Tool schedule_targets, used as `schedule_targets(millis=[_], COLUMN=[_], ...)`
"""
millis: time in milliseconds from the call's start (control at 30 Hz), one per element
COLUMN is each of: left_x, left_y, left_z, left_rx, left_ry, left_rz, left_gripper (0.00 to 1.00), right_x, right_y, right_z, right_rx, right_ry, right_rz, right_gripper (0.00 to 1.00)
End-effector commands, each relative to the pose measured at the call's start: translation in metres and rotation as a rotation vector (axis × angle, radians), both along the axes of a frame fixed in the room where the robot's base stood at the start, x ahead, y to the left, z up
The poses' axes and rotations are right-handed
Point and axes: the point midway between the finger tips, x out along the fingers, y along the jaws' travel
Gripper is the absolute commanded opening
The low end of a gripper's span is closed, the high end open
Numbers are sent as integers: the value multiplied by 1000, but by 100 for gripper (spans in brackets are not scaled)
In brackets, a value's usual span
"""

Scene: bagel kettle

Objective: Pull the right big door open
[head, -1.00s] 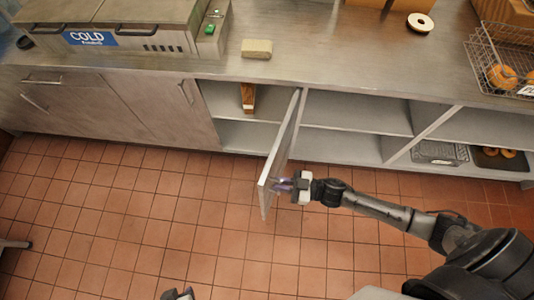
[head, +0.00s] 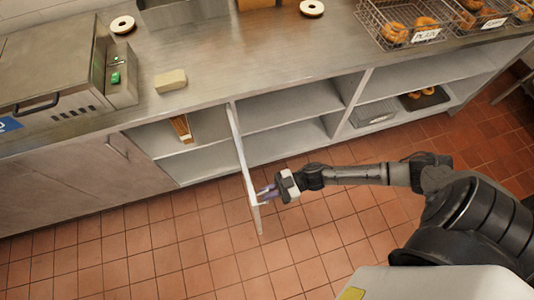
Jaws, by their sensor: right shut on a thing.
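The right big door (head: 241,158) is a thin grey panel, seen nearly edge-on in the head view. It stands swung out from the counter front, over the tiled floor. The compartment to its left is open, with a shelf and a brown block-like item (head: 181,128) inside. My right gripper (head: 264,191) is at the right face of the door, near its free end, and is shut on it. The handle itself is too small and covered to make out. My left gripper is out of view.
The closed left door (head: 100,172) is left of the opening. Open shelves (head: 290,105) lie to the right, with a dark tray (head: 425,98) of bagels. The floor (head: 190,245) before the door is clear.

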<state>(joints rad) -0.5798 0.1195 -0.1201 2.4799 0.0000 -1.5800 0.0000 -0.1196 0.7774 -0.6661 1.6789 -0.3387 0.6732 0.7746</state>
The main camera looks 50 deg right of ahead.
Motion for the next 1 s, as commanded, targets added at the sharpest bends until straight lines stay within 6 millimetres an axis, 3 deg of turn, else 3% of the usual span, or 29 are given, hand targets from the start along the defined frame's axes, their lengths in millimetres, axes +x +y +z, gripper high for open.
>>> schedule_targets(millis=[33,67,100,333,667,1000], left_x=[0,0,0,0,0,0], left_y=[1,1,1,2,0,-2], left_z=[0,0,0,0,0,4], left_rx=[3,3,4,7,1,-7], left_ry=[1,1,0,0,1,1], left_rz=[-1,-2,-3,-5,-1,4], left_gripper=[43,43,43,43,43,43], right_x=[0,0,0,0,-3,-29], right_y=[-1,-1,-1,0,-6,-59], right_z=[-2,-2,-2,-1,-1,-1], right_rx=[-3,-3,-3,-2,-3,-5], right_ry=[3,3,3,1,3,4], right_rz=[-2,-2,-2,-1,-2,-2], right_gripper=[0,12,16,37,37,37])
